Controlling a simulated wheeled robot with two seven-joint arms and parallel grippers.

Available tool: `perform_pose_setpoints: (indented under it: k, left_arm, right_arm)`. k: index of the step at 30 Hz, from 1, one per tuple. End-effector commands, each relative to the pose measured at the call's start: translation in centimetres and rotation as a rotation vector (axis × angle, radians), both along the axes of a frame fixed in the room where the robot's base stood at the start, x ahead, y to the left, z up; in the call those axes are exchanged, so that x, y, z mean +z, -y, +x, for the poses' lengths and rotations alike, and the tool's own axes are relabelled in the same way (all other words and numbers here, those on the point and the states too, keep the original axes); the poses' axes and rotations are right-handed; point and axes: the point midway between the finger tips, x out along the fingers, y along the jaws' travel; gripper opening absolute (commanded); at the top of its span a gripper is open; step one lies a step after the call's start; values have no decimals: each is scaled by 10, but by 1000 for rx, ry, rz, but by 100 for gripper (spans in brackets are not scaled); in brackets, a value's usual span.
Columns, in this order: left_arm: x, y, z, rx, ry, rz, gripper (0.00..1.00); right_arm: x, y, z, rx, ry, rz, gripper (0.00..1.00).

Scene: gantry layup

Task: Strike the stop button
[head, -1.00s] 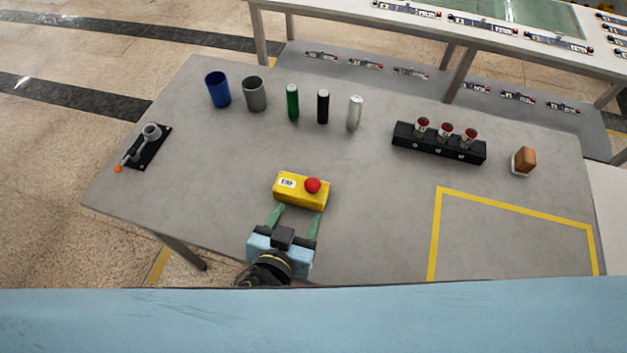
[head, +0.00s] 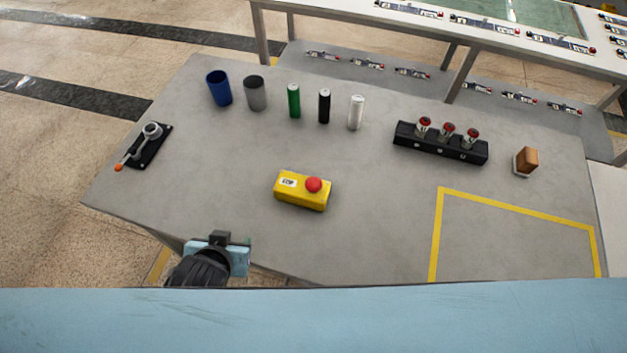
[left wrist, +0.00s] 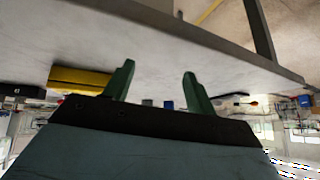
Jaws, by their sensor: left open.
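The stop button is a red mushroom button (head: 313,185) on a yellow box (head: 290,194) with a white label. The box sits on the grey table (head: 370,220), left of the middle. My left gripper (head: 245,240) is at the table's front edge, to the lower left of the box and apart from it; its fingers are mostly hidden in the head view. In the left wrist view its two green fingers (left wrist: 158,82) stand apart with nothing between them, and the yellow box (left wrist: 78,79) shows beyond on the left. My right gripper is not in view.
A lever switch (head: 148,147) is at the table's left end. A blue cup (head: 219,90), a grey cup (head: 255,95) and several cylinders stand along the back. A black block with red-topped parts (head: 440,147) is at the right. Table around the box is clear.

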Motion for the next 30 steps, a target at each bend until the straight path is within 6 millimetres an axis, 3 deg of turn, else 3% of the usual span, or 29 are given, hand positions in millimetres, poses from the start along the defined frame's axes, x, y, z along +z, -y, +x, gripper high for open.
perform_pose_setpoints:
  k: [6, 11, 14, 20, 24, 30]
  left_arm:
    - [-28, -36, -40, -22, -268, -8, 56]
    - [-75, -37, -46, -45, -311, -8, 56]
    - [-108, -37, -52, -54, -332, -7, 56]
    - [-195, -42, -81, -77, -391, -6, 56]
    - [-258, -49, -119, -87, -438, -10, 56]
    - [-325, -62, -185, -94, -499, -12, 56]
  right_arm:
    - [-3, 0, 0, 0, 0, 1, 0]
    - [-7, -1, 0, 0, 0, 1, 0]
    - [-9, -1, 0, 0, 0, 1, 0]
    - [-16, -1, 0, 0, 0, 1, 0]
    - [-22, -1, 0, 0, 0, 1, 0]
    - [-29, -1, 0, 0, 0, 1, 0]
